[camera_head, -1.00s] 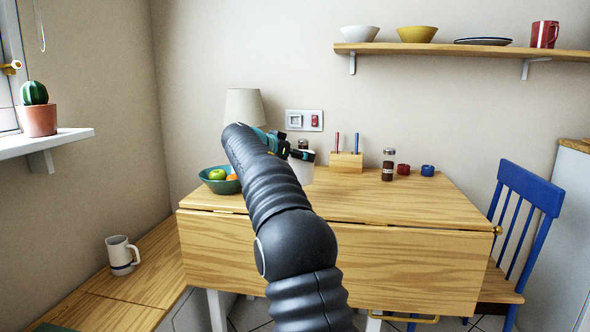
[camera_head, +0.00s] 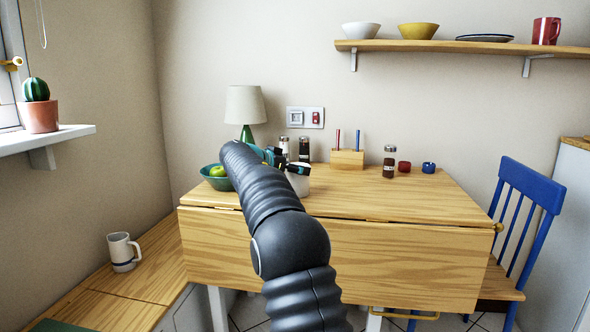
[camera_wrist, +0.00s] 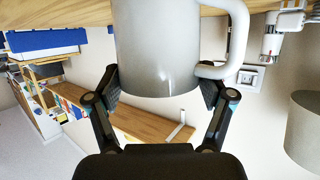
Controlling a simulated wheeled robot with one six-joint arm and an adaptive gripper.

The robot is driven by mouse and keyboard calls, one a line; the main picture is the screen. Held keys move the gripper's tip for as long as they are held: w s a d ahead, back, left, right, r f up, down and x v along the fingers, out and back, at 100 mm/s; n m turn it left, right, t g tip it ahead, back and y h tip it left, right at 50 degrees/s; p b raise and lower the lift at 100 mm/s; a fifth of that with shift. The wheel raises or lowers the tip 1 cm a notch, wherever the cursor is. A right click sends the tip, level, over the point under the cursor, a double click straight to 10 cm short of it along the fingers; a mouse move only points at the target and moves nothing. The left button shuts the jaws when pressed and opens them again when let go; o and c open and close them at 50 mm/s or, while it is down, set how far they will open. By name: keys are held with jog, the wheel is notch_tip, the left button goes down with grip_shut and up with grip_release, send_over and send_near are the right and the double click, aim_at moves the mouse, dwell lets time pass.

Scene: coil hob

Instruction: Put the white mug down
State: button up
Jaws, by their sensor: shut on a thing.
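The white mug (camera_wrist: 158,45) fills the upper middle of the wrist view, with its handle on the right. My gripper (camera_wrist: 161,88) is shut on its sides, one finger on each side. In the head view the mug (camera_head: 299,182) shows partly behind my arm, above or on the left part of the wooden table (camera_head: 400,203). My gripper (camera_head: 287,162) is there at its upper part, mostly hidden by my arm. The wrist view is upside down, with the table top (camera_wrist: 60,15) along its upper edge. I cannot tell whether the mug's base touches the table.
A green bowl of fruit (camera_head: 216,183) and a lamp (camera_head: 245,105) stand left of the mug. Shakers (camera_head: 304,149), a wooden pen block (camera_head: 347,159) and a pepper jar (camera_head: 389,162) stand behind and right. The table's right half is clear. Another mug (camera_head: 122,252) stands on the bench.

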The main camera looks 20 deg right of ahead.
jog(key=o, duration=1.2)
jog(key=shift+o, duration=0.2)
jog(key=shift+r, duration=0.1)
jog(key=v, duration=1.2)
